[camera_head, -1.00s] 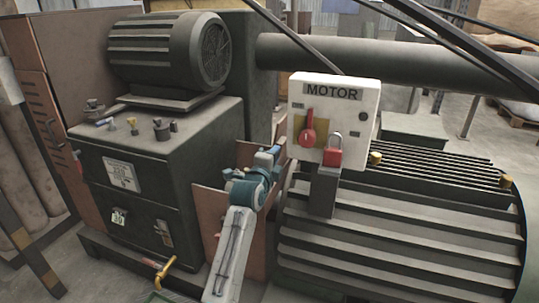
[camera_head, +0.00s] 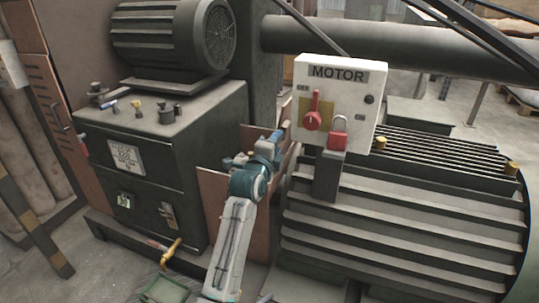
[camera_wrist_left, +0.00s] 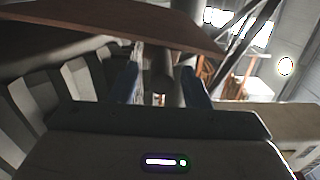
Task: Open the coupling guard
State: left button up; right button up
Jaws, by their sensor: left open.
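The brown panels of what appears to be the coupling guard (camera_head: 213,190) stand between the dark green cabinet and the ribbed motor. My left arm covers much of them. My left gripper (camera_head: 280,134) is open beside the left edge of the white MOTOR switch box, near the guard's upper part. In the left wrist view, the two blue fingers (camera_wrist_left: 162,86) are apart, with a dark rounded part visible between and beyond them. A brown panel (camera_wrist_left: 110,22) crosses above the fingers. I cannot tell whether a finger touches it. My right gripper is not in view.
The MOTOR box (camera_head: 338,100) has a red switch handle (camera_head: 314,112) pointing up and a red padlock (camera_head: 338,134). The ribbed motor (camera_head: 400,220) fills the right. The green cabinet (camera_head: 150,170) stands left. A yellow-handled valve (camera_head: 171,252) and green tray (camera_head: 165,290) are low in front.

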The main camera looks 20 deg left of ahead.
pick_arm(q)
jog(key=s, duration=0.8)
jog(key=shift+a, duration=0.25)
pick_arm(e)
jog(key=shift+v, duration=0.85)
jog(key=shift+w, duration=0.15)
